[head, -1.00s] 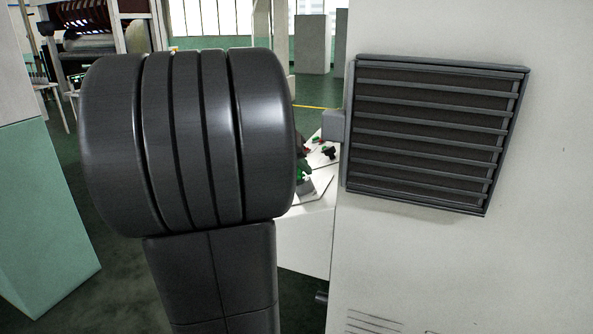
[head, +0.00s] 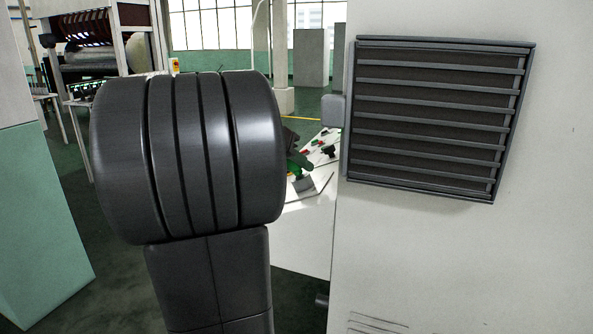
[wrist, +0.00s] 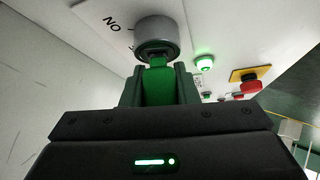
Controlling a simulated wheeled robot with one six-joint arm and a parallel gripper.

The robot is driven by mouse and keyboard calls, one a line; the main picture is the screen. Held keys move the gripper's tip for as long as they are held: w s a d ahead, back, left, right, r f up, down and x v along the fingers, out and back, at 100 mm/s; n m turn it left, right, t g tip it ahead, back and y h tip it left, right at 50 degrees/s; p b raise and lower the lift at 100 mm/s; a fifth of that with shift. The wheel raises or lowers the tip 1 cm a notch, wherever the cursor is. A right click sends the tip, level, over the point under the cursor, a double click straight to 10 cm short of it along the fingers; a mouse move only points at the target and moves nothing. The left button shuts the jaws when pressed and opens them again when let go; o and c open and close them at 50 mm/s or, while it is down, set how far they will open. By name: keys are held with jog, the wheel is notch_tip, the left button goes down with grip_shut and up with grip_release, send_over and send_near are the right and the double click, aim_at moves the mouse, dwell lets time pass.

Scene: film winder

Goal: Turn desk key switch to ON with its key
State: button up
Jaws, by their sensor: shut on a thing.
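In the wrist view, the desk key switch is a round grey cylinder (wrist: 157,37) on a pale panel. The letters of its ON label (wrist: 111,21) appear upside down beside it. The green key (wrist: 158,84) reaches up to the switch face. My gripper (wrist: 160,86) is shut on the key, one dark finger on each side. How deep the key sits in the switch is hidden. In the head view, my dark arm fills the left centre and hides most of the area behind it.
In the head view, a cabinet with a slatted vent (head: 435,118) stands close on the right, beside a white desk (head: 302,235).

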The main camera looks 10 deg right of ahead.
jog(key=shift+s+f, duration=0.1)
jog(key=shift+f, duration=0.1)
jog(key=shift+m+g, duration=0.3)
jog(key=shift+f+m+h+b, duration=0.1)
jog(key=shift+m+h+b, duration=0.2)
jog(key=shift+b, duration=0.15)
jog(key=shift+m+g+h+b, duration=0.3)
jog(key=shift+m+g+b, duration=0.2)
jog(key=shift+m+b, duration=0.25)
jog(key=shift+r+m+g, duration=0.2)
jog(key=shift+m+g, duration=0.1)
jog(key=shift+m, duration=0.35)
jog(key=shift+s, duration=0.1)
jog(key=o, duration=1.1)
jog(key=shift+r, duration=0.1)
jog(key=shift+c, duration=0.2)
